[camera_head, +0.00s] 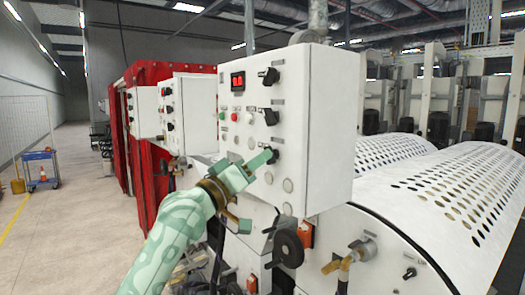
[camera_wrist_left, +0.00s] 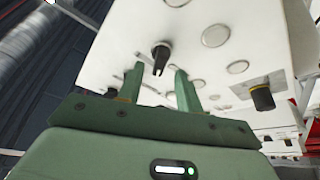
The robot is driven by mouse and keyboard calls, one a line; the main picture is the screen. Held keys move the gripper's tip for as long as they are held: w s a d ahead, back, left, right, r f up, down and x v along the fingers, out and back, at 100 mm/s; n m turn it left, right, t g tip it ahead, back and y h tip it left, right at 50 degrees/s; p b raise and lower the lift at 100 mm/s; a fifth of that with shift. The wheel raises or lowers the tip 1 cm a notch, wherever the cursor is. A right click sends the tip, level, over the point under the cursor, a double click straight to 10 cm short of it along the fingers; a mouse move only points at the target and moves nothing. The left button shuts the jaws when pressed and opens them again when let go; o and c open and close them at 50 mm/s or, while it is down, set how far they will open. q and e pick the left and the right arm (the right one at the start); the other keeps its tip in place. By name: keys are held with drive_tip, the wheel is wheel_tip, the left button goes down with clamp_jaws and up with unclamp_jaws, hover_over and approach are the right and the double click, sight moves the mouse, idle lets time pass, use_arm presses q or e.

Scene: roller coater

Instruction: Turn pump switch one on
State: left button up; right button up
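The white control panel (camera_head: 310,110) faces me in the head view. It carries black rotary switches: an upper one (camera_head: 268,76), a middle one (camera_head: 269,116) and a lower one (camera_head: 272,155) partly hidden by my gripper. The labels are too small to read, so I cannot tell which is pump switch one. My left gripper (camera_head: 266,158) is at the lower switch. In the left wrist view my left gripper (camera_wrist_left: 158,72) has its two fingers apart, with a black switch (camera_wrist_left: 160,54) showing between and just beyond the tips. Contact is not clear. My right gripper is not in view.
A red display (camera_head: 238,80) and round buttons share the panel. A black handwheel (camera_head: 288,248) and a valve (camera_head: 362,250) sit below. The perforated white roller cover (camera_head: 450,190) fills the right. A blue cart (camera_head: 42,168) stands far left on open floor.

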use_arm(q)
drive_tip(key=shift+x, duration=1.25)
